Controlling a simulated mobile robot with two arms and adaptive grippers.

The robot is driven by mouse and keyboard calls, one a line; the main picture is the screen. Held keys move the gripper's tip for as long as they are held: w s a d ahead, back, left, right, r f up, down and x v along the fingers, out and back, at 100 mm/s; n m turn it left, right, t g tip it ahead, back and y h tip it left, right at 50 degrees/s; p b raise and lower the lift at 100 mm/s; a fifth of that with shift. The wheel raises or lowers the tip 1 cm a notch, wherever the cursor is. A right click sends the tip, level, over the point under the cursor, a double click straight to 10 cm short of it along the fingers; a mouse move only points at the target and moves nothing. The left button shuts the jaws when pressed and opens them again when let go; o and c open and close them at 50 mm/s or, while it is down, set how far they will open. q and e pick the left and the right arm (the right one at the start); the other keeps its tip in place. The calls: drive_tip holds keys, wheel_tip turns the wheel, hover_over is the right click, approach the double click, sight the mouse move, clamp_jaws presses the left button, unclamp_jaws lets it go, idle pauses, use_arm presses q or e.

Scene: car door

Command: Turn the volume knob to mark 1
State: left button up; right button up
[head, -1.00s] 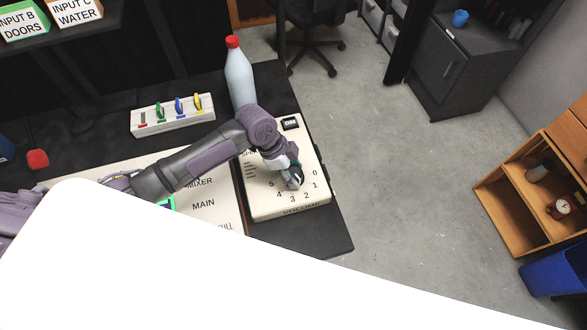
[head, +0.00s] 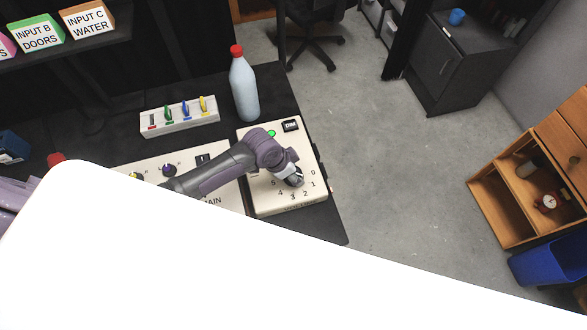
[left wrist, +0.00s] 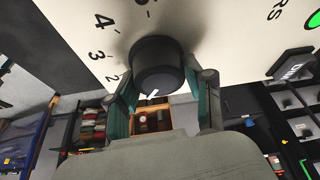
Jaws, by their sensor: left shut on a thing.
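The volume panel (head: 262,207) is a cream box on the right end of the black table. Its dial is numbered 0 to 5. My left gripper (head: 296,180) is over the dial and largely hides the knob in the head view. In the left wrist view the black round knob (left wrist: 158,62) sits between the two fingers of my left gripper (left wrist: 163,98), which is shut on it. A white pointer line shows on the knob's lower edge, slanting down and left, past the 2. The mark 1 is hidden there, so I cannot tell the exact setting. My right gripper is not in view.
A bottle with a red cap (head: 244,88) stands behind the panel. A white switch box (head: 180,127) with coloured levers and the mixer panel (head: 226,199) lie to the left. A green light (head: 271,133) and a DIM button (head: 291,126) are on the volume panel.

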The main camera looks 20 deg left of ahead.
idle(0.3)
use_arm(q)
drive_tip(key=o, duration=1.2)
drive_tip(key=shift+c, duration=0.2)
drive_tip(key=v, duration=1.2)
